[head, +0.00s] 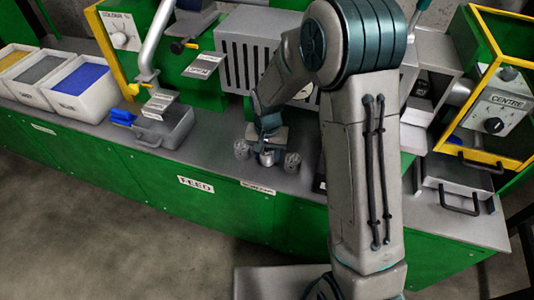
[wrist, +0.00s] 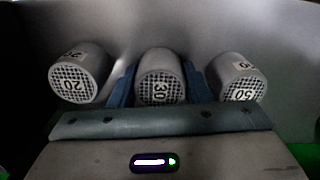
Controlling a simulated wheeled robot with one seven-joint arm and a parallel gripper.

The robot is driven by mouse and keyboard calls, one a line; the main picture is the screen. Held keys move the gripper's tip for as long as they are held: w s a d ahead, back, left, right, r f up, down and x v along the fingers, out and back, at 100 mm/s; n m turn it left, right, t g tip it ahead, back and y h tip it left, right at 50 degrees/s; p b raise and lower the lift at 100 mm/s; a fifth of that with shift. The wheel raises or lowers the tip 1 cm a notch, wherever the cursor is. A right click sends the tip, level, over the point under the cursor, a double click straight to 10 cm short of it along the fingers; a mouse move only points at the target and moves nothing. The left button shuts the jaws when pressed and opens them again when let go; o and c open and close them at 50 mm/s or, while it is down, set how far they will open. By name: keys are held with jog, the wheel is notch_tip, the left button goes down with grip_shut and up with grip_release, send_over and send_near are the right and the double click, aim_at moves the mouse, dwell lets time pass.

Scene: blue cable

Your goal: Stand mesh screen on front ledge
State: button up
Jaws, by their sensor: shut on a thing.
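Three grey cylindrical mesh screens stand in a row on the bench's front ledge (head: 222,162). In the wrist view they are the 20 screen (wrist: 78,78) at left, the 30 screen (wrist: 158,88) in the middle and the 50 screen (wrist: 238,82) at right. My gripper (head: 267,143) points down at the middle of the row. Its blue fingers sit on both sides of the 30 screen, shut on it. In the head view the outer screens (head: 241,150) (head: 292,162) show either side of my gripper. Whether the held screen touches the ledge is unclear.
White bins (head: 80,95) of powder stand farther left. A slotted grey housing (head: 245,60) rises behind the row. My arm hides part of the bench at right.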

aim_at(267, 151)
jog(key=shift+f, duration=0.15)
jog(key=o, duration=1.1)
notch_tip(267, 151, up, 12)
jog(key=r+p, duration=0.1)
jog(key=p, duration=0.1)
jog(key=s+d+r, duration=0.2)
jog(key=s+d, duration=0.2)
jog(key=s, duration=0.2)
jog(key=s+d+r+n+t, duration=0.1)
jog(key=s+d+r, duration=0.1)
jog(key=s+d, duration=0.3)
jog(key=s+d+r+n, duration=0.1)
jog(key=s+d+r, duration=0.2)
jog(key=s, duration=0.5)
jog(key=shift+s+d+r+t, duration=0.1)
jog(key=shift+s+d+t, duration=0.1)
jog(key=shift+d, duration=0.25)
jog(key=shift+s+d+t, duration=0.1)
jog(key=shift+d+t, duration=0.1)
jog(key=shift+d, duration=0.2)
